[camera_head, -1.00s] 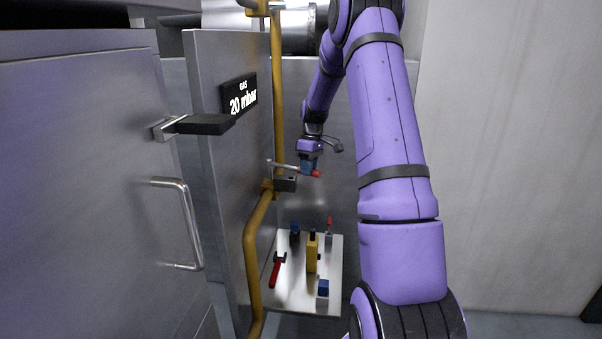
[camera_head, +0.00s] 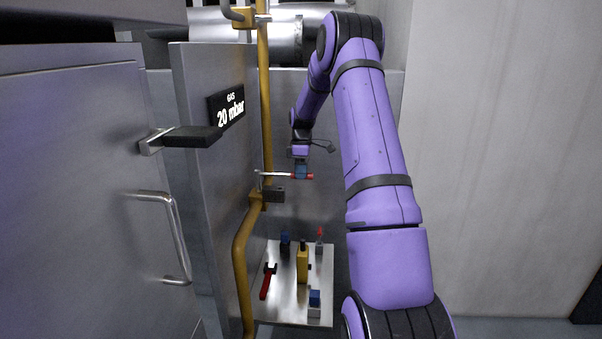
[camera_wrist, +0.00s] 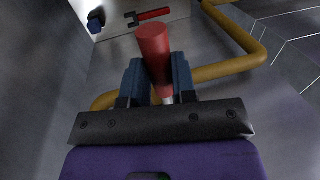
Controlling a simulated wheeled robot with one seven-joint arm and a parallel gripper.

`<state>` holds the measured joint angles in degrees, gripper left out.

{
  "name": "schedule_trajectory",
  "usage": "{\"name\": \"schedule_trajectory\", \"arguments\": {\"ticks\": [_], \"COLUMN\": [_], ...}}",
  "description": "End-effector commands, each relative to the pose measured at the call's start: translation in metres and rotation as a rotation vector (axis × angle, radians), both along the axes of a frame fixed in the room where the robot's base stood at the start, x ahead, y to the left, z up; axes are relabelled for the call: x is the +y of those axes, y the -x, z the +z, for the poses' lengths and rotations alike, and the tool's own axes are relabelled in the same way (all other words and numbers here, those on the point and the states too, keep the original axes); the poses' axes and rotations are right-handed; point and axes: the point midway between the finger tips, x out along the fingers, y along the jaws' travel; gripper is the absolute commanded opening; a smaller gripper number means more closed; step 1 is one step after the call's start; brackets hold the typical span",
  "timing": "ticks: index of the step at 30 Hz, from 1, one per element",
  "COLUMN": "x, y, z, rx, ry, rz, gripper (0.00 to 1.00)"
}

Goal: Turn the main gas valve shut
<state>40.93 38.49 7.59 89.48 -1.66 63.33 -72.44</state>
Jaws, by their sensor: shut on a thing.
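The main gas valve sits on the yellow gas pipe (camera_head: 241,262), at a fitting beside the grey panel. Its lever is a thin metal bar with a red grip (camera_head: 308,176), and it points to the right, about level, in the head view. My gripper (camera_head: 300,172) is shut on the red grip from above. In the wrist view the red grip (camera_wrist: 154,50) stands between the two blue-grey fingers, its end sticking out past them. The valve body is hidden in the wrist view.
A shelf (camera_head: 280,306) below holds a red-handled wrench (camera_head: 266,282), a yellow device (camera_head: 302,264) and several small items. A panel with a "GAS 20 mbar" sign (camera_head: 227,107) stands left of the pipe. A steel door with a handle (camera_head: 176,240) is at the left.

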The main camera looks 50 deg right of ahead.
Motion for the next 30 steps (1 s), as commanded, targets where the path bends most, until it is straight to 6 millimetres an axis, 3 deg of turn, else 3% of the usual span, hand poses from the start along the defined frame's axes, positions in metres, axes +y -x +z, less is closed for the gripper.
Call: {"name": "schedule_trajectory", "arguments": {"ticks": [4, 5, 7, 8, 19, 30], "x": [-0.002, -0.002, -0.002, -0.002, -0.002, -0.012], "y": [-0.002, -0.002, -0.002, -0.002, -0.002, -0.01], "z": [0.002, 0.002, 0.002, 0.002, 0.008, 0.07], "rx": [-0.008, -0.008, -0.008, -0.007, -0.005, -0.007], "ry": [0.007, 0.007, 0.008, 0.007, 0.005, 0.006], "rz": [0.004, 0.004, 0.003, 0.003, 0.001, 0.001], "gripper": [0.0, 0.32, 0.48, 0.51, 0.51, 0.51]}}
